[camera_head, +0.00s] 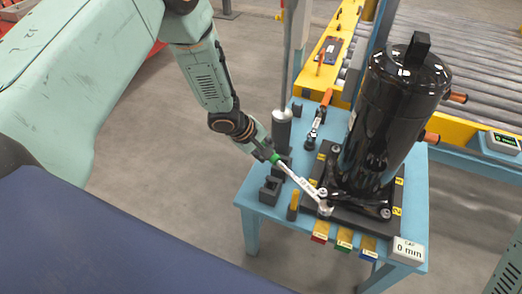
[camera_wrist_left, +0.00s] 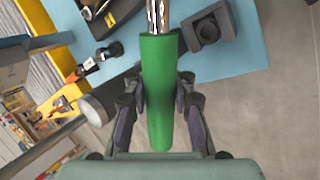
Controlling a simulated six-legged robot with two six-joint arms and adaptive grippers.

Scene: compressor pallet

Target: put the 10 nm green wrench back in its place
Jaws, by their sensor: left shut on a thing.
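The green-handled wrench (camera_head: 300,182) is in my left gripper (camera_head: 271,156), which is shut on the green handle. Its steel shaft slants down to the right, and its head is at the front foot of the black compressor (camera_head: 385,125), by a bolt; I cannot tell whether it touches. In the left wrist view the green handle (camera_wrist_left: 160,95) lies between the fingers of the gripper (camera_wrist_left: 159,105). Dark notched holders (camera_head: 271,190) stand on the blue table below the handle; one also shows in the left wrist view (camera_wrist_left: 208,28). My right gripper is not in view.
An orange-handled tool (camera_head: 321,115) lies farther back on the blue table (camera_head: 262,212). A grey cylinder (camera_head: 281,130) stands behind the gripper. Red, green and blue tags and a "0 mm" display (camera_head: 405,250) are along the front edge. A roller conveyor (camera_head: 470,60) is behind.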

